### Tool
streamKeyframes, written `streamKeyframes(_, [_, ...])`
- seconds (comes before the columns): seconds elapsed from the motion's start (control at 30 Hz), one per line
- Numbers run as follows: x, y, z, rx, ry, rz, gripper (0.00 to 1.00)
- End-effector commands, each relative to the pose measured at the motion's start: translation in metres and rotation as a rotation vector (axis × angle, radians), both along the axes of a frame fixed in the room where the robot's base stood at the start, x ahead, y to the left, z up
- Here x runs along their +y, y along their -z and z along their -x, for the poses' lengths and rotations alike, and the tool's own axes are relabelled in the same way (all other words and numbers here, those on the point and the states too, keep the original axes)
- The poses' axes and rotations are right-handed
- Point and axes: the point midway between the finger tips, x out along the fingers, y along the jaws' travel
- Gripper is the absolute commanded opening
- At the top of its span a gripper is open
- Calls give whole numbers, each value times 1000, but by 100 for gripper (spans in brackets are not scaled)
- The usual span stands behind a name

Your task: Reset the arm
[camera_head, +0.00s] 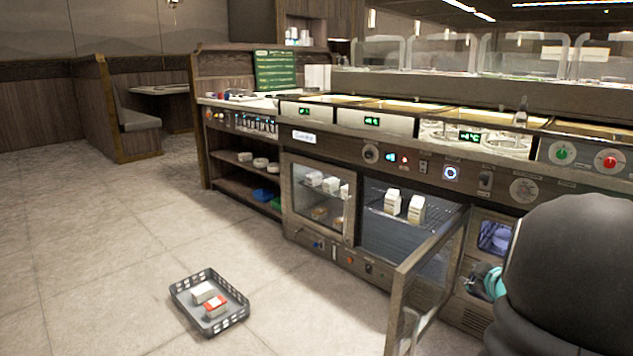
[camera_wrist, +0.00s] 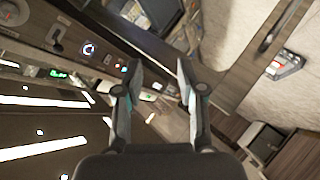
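My gripper (camera_wrist: 159,62) shows in the wrist view. Its two dark fingers stand apart with nothing held between them. In the wrist view it is tilted against the counter, with the control panel at upper left and the floor at right. In the head view a large dark rounded part of my arm fills the lower right corner and hides part of the counter front. The gripper's fingers are not clearly seen there.
The cabinet's glass door (camera_head: 428,268) stands open into the aisle, near my arm. White cartons (camera_head: 416,209) stand inside. A grey crate (camera_head: 181,306) with two small boxes lies on the floor. The floor at left is clear.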

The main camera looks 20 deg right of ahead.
Motion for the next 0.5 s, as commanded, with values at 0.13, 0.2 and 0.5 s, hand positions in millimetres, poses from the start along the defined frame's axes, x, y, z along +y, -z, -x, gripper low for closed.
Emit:
streamKeyframes(0.13, [49,-50,-16,-9,117,16,39])
streamKeyframes(0.2, [73,-67,-15,-9,172,1,39])
streamKeyframes(0.5, [200,-99,28,54,328,-197,39])
